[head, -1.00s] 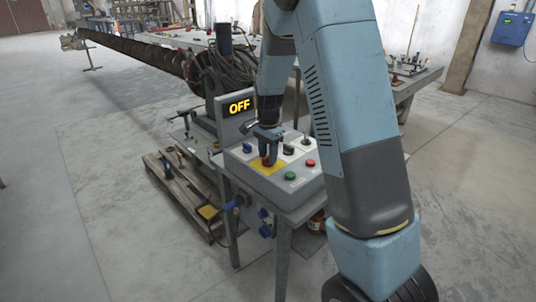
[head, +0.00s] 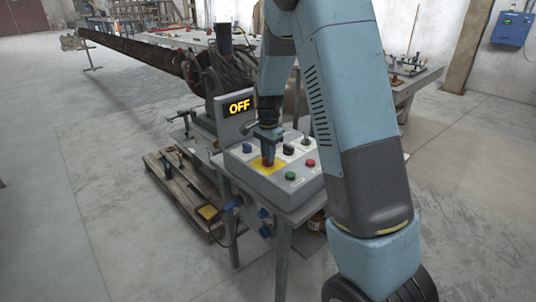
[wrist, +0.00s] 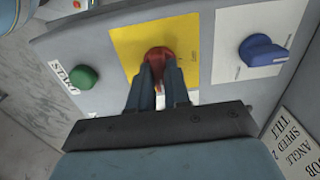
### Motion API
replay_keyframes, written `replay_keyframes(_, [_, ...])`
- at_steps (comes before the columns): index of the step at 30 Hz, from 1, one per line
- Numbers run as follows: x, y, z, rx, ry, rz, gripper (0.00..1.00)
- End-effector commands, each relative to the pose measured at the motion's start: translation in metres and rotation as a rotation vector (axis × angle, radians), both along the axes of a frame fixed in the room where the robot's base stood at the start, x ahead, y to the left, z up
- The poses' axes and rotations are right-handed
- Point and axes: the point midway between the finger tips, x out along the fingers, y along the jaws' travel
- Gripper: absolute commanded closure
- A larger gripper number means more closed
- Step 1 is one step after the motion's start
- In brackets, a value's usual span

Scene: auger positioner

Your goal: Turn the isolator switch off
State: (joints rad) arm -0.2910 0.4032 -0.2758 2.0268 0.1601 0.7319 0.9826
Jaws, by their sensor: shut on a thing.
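The isolator switch is a red rotary knob (wrist: 160,57) on a yellow plate (wrist: 125,45), set in the top of a grey control box. In the head view the yellow plate (head: 279,169) shows around my gripper (head: 268,160), which points down onto it. In the wrist view my gripper's (wrist: 162,76) two dark fingers are shut on the red knob, one on each side. They hide part of the knob and the plate's lower area. The plate's small lettering is too blurred to read. The display (head: 239,106) behind the box reads OFF.
A blue knob (wrist: 263,51) on a white plate sits beside the yellow plate. A green button (wrist: 83,78) labelled START is on the other side. A red button (head: 311,163) and a black knob (head: 289,149) are close by. A pallet (head: 185,190) lies on the floor.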

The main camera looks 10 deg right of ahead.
Motion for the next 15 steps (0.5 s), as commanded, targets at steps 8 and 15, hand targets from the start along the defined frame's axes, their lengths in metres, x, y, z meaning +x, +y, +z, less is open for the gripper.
replay_keyframes(8, [0.0011,0.0004,0.0006,0.002,-0.003,0.075,1.0])
replay_keyframes(15, [0.0011,0.0,0.0006,0.001,-0.003,0.249,1.0])
